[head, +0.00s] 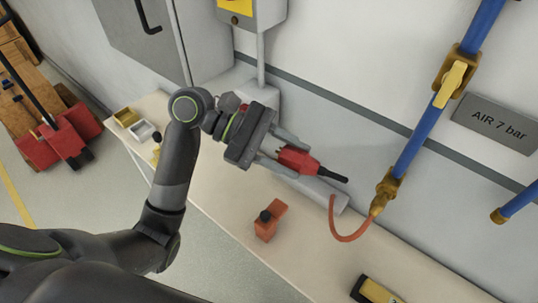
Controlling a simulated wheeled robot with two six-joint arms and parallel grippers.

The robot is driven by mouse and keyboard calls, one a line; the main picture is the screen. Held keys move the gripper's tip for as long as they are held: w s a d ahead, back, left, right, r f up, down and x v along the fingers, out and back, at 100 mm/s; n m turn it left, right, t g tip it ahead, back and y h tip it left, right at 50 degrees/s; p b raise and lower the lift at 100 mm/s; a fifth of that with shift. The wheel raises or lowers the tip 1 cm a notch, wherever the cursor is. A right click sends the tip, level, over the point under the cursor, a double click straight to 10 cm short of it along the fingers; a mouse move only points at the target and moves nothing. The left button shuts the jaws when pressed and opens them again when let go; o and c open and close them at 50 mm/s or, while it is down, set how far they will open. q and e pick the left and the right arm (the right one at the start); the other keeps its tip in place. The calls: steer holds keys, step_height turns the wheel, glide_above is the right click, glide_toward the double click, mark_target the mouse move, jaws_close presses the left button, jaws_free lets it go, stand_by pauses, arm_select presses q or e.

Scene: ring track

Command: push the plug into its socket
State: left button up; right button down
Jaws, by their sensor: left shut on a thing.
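The red plug (297,160) with a black tail sits between the fingers of my left gripper (293,158). The gripper is shut on it and holds it near the wall, above the back part of the bench; the black tail points right. A small red part (243,107) shows behind my wrist beside a grey housing (262,92) at the wall. It may be the socket, but my arm covers much of it and I cannot tell. The plug is apart from it. My right gripper is not in view.
The pale bench (225,185) runs along the wall. An orange block with a black knob (268,220) stands on it. A grey cylinder (318,190) lies behind, near an orange hose (340,232) from the blue air pipe (415,140). A yellow-black item (375,291) lies in front.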

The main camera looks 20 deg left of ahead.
arm_select(q)
steer(key=shift+d+r+m+g, duration=0.25)
steer(key=shift+d+m+g, duration=0.05)
steer(key=shift+d+g, duration=0.15)
steer(key=shift+a, duration=0.1)
steer(key=s+a+r+n+t, duration=0.2)
steer(key=a+r+n+t, duration=0.1)
steer(key=a+r+t, duration=0.1)
steer(key=shift+r+n, duration=0.3)
steer(key=shift+r, duration=0.2)
steer(key=shift+t, duration=0.25)
steer(key=n+t+y+b, duration=0.6)
steer(key=n+t+b, duration=0.2)
steer(key=b, duration=0.1)
glide_above(216, 195)
step_height(216, 195, down, 24)
step_height(216, 195, down, 10)
steer(key=b, duration=0.3)
